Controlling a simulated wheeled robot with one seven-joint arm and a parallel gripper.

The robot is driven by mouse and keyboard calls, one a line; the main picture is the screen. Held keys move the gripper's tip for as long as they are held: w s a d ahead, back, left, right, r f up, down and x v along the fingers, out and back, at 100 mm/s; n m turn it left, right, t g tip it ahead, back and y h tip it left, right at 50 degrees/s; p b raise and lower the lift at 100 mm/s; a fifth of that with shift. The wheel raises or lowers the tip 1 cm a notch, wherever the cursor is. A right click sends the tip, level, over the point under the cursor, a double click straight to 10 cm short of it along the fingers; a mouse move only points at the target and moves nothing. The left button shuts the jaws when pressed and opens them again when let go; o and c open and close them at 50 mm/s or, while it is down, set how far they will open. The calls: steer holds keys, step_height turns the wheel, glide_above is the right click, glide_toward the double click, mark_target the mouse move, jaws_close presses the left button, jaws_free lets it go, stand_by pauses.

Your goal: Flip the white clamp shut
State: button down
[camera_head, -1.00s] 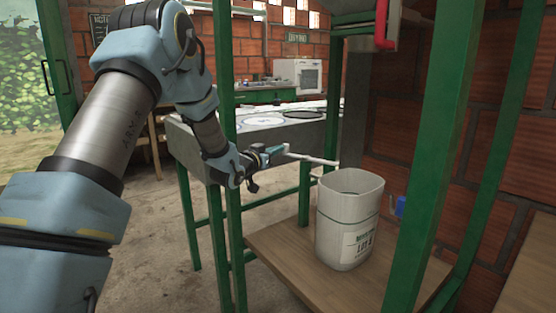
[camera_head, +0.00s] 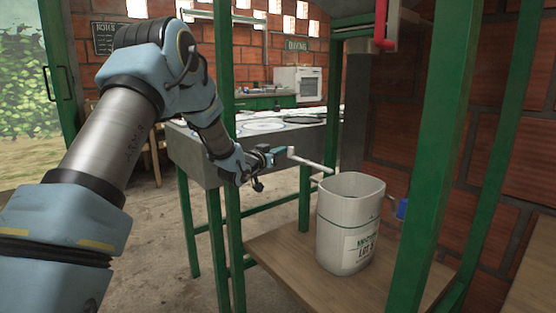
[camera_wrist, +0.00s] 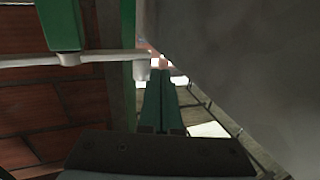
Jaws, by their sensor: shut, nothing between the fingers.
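The white clamp (camera_head: 312,162) shows in the head view as a slim white bar above the rim of the white bucket. In the wrist view a white bar (camera_wrist: 100,56) runs in from the left and ends in a short white knob (camera_wrist: 142,66). My gripper (camera_head: 284,153) is shut and empty, at the left end of the bar. In the wrist view the fingertips (camera_wrist: 160,76) lie just right of the knob. I cannot tell whether they touch it.
The white bucket (camera_head: 347,225) stands on a wooden shelf (camera_head: 280,258) inside a green frame (camera_head: 435,150). A blue part (camera_head: 402,208) is right of the bucket. A red handle (camera_head: 383,25) is above. A grey-sided counter (camera_head: 200,160) stands behind the arm.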

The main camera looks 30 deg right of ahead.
steer(key=v, duration=1)
steer(key=shift+s+a, duration=0.25)
steer(key=shift+a, duration=0.05)
steer(key=shift+a+f, duration=0.1)
